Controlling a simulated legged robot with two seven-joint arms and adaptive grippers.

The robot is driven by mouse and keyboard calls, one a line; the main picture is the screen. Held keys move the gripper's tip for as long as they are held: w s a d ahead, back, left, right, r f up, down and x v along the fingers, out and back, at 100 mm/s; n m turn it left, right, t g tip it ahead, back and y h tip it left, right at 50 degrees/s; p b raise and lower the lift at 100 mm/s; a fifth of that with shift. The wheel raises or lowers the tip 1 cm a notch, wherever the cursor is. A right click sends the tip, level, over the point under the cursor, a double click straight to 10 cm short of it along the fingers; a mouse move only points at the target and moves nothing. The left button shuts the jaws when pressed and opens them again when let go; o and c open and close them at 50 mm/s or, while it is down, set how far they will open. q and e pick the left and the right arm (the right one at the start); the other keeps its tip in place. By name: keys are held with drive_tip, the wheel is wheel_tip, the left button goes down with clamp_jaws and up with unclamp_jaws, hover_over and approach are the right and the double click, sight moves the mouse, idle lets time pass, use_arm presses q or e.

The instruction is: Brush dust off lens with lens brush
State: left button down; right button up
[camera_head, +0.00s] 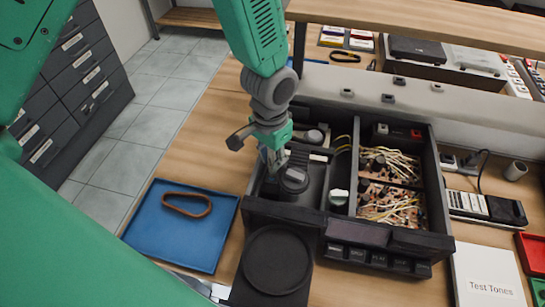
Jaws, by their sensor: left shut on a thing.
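An opened black hi-fi unit (388,238) lies on the wooden bench, its inside divided into compartments. My left gripper (278,170) reaches down into its left compartment, shut on a small dark thing that seems to be the lens brush; the fingers largely hide it. A dark round part with a grey block on top (295,179) sits right beside the fingertips. The lens cannot be made out; the gripper and dark parts around it may hide it. My right gripper is out of view.
A blue tray (150,238) with a brown band (187,204) lies left of the unit. A black round-topped part (277,260) is in front. Wired boards (390,208) fill the right compartments. A white "Test Tones" case (488,280) lies right.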

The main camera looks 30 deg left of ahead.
use_arm(q)
drive_tip(key=shift+s+r+p, duration=0.1)
drive_tip(key=shift+r+p, duration=0.15)
drive_tip(key=shift+p, duration=0.5)
idle(0.4)
drive_tip(key=shift+f, duration=0.25)
idle(1.1)
drive_tip(key=shift+s+d, duration=0.25)
drive_tip(key=shift+s, duration=0.6)
drive_tip(key=shift+r+p, duration=0.2)
drive_tip(key=shift+p, duration=0.4)
drive_tip(key=shift+w+p, duration=0.1)
drive_tip(key=shift+p, duration=0.2)
idle(0.6)
drive_tip(key=shift+f, duration=0.2)
idle(1.0)
drive_tip(key=shift+w+a, duration=0.25)
drive_tip(key=shift+w, duration=0.6)
drive_tip(key=shift+r+p, duration=0.2)
drive_tip(key=shift+p, duration=0.2)
idle(0.7)
